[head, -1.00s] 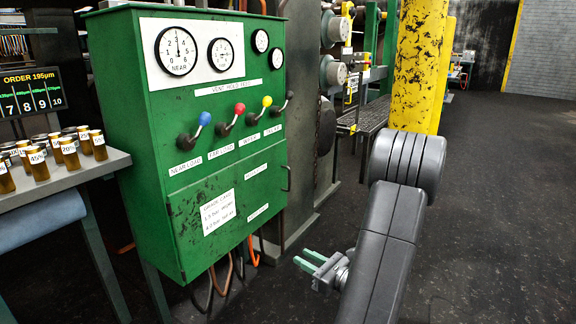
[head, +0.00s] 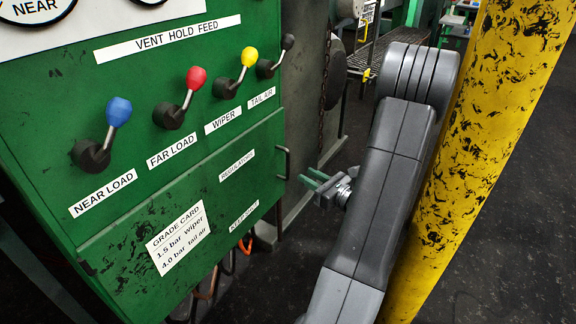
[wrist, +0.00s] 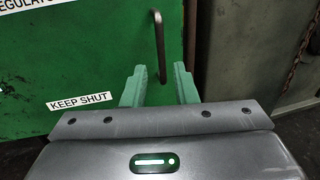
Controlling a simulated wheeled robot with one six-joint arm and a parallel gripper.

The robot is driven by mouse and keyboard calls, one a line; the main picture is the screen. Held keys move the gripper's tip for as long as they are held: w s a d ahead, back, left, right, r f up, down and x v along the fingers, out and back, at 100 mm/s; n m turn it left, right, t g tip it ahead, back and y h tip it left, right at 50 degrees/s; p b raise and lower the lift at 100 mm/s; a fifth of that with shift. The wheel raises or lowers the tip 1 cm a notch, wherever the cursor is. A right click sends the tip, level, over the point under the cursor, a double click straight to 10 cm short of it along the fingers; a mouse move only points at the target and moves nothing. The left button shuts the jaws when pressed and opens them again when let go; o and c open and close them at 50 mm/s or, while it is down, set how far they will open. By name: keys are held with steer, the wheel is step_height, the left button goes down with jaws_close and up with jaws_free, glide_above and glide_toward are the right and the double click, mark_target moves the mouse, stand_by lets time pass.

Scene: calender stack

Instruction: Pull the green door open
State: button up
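The green door (head: 130,240) is the lower panel of the green cabinet, with a grade card and labels reading "REGULATORS" and "KEEP SHUT". It looks closed. Its thin dark bar handle (head: 286,163) stands upright at the door's right edge. My gripper (head: 306,181) is just right of the handle, with its green fingers pointing at it. In the wrist view the fingers (wrist: 160,86) are apart with nothing between them, and the handle (wrist: 160,45) shows just beyond the gap, roughly in line with it. I see no contact with the handle.
Levers with blue (head: 119,111), red (head: 196,77) and yellow (head: 249,56) knobs, and a black one, stick out above the door. A yellow post (head: 490,130) stands close to the right of my arm. Hoses hang below the cabinet.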

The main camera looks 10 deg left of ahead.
mark_target(288, 177)
steer(key=b+x, duration=0.1)
steer(key=x, duration=0.8)
steer(key=shift+w+b, duration=0.1)
steer(key=shift+b, duration=0.2)
jaws_close()
